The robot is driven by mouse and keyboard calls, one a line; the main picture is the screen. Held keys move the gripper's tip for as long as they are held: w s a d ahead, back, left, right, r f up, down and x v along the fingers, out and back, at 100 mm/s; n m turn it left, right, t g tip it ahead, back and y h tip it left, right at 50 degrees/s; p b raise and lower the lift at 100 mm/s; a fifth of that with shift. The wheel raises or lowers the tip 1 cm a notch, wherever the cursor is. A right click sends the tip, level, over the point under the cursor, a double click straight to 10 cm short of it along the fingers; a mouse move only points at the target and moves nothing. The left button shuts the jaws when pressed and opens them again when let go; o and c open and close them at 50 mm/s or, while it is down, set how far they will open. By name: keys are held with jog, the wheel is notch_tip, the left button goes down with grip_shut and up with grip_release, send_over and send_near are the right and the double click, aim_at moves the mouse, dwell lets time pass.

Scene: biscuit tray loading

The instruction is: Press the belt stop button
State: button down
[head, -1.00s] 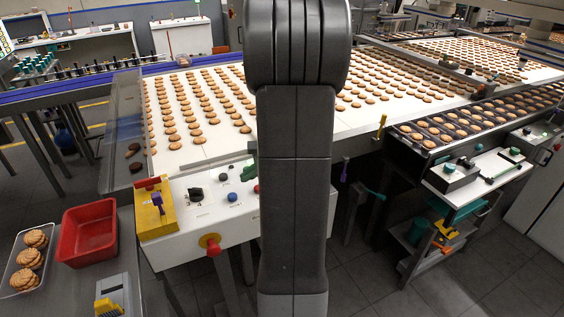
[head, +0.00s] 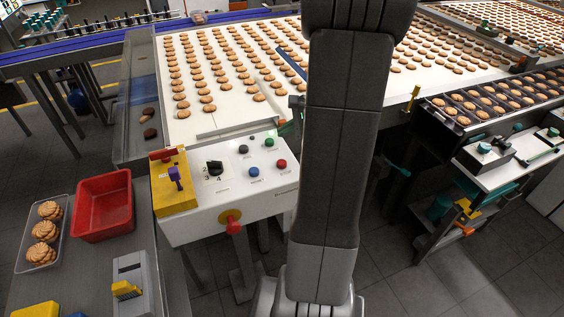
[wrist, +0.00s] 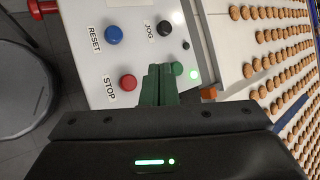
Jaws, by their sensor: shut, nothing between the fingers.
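The red STOP button (wrist: 128,82) sits on the white control panel (wrist: 90,12), its label legible beside it in the wrist view. In the head view the red button (head: 281,164) is at the panel's right, just left of my arm. My gripper (wrist: 160,80) has its green fingers together and empty. In the wrist view the fingertips appear just right of the STOP button, between it and the green button (wrist: 177,68). I cannot tell their height above the panel. My arm mostly hides the gripper in the head view.
A blue RESET button (wrist: 113,35) and black JOG button (wrist: 164,27) are close by. The panel also has a rotary dial (head: 214,168), a yellow box (head: 174,196) and a red knob (head: 233,226) on its front. Biscuits cover the white belt (head: 220,120) behind.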

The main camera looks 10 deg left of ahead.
aim_at(286, 163)
jog(key=shift+f+b, duration=3.25)
jog(key=shift+f, duration=1.05)
jog(key=shift+f+b, duration=0.35)
jog(key=shift+f, duration=0.05)
jog(key=shift+f+b, duration=0.5)
jog(key=shift+f, duration=0.1)
jog(key=shift+r, duration=0.15)
jog(key=shift+r+p, duration=0.8)
jog(key=shift+r, duration=0.1)
jog(key=shift+r, duration=0.1)
notch_tip(286, 163, up, 5)
jog(key=p, duration=0.4)
